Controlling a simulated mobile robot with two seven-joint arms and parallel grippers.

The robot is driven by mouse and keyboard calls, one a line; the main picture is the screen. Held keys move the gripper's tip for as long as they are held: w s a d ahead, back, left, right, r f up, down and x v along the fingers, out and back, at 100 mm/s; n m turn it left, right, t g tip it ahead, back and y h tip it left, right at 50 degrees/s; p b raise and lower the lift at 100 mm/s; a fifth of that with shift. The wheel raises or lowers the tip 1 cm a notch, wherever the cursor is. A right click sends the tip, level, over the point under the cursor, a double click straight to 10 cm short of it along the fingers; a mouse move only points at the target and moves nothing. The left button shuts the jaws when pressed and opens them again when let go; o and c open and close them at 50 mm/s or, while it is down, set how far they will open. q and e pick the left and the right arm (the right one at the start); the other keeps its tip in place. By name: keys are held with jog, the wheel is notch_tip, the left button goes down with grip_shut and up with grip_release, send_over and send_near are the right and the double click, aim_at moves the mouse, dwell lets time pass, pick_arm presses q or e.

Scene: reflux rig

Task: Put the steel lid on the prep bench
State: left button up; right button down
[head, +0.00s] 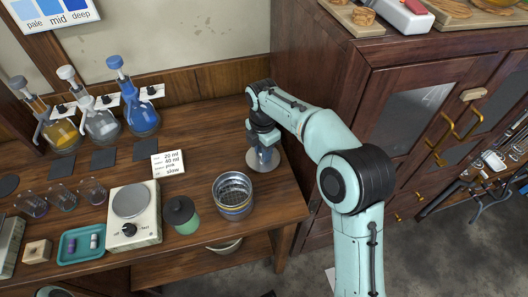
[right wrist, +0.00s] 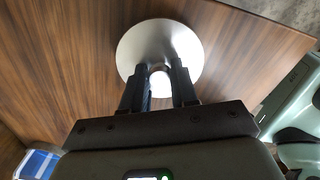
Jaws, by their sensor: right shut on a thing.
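The steel lid (head: 264,161) is a round, pale metal disc near the right end of the wooden prep bench (head: 205,135). My right gripper (head: 263,152) is above the lid, pointing down. In the right wrist view the lid (right wrist: 177,50) lies beyond the fingertips, with its small knob between the two dark fingers (right wrist: 159,80). The gripper is shut on that knob. The lid looks to be on or just over the bench top; I cannot tell whether it touches. My left gripper is not seen.
An open steel pot (head: 233,194) stands left of and nearer than the lid. A dark-capped green jar (head: 181,214), a white stirrer plate (head: 133,218) and a small card (head: 168,164) are farther left. Flasks (head: 141,112) stand at the back. A wooden cabinet (head: 345,95) rises at the right.

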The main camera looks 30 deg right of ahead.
jog(key=shift+d+f, duration=0.2)
jog(key=shift+f, duration=0.15)
jog(key=shift+f, duration=0.1)
jog(key=c, duration=0.9)
grip_release()
jog(key=shift+f, duration=0.1)
jog(key=shift+o, duration=0.2)
notch_tip(320, 180, up, 12)
jog(key=p, duration=0.2)
jog(key=shift+r+p, duration=0.2)
jog(key=shift+p, duration=0.2)
jog(key=shift+f, duration=0.1)
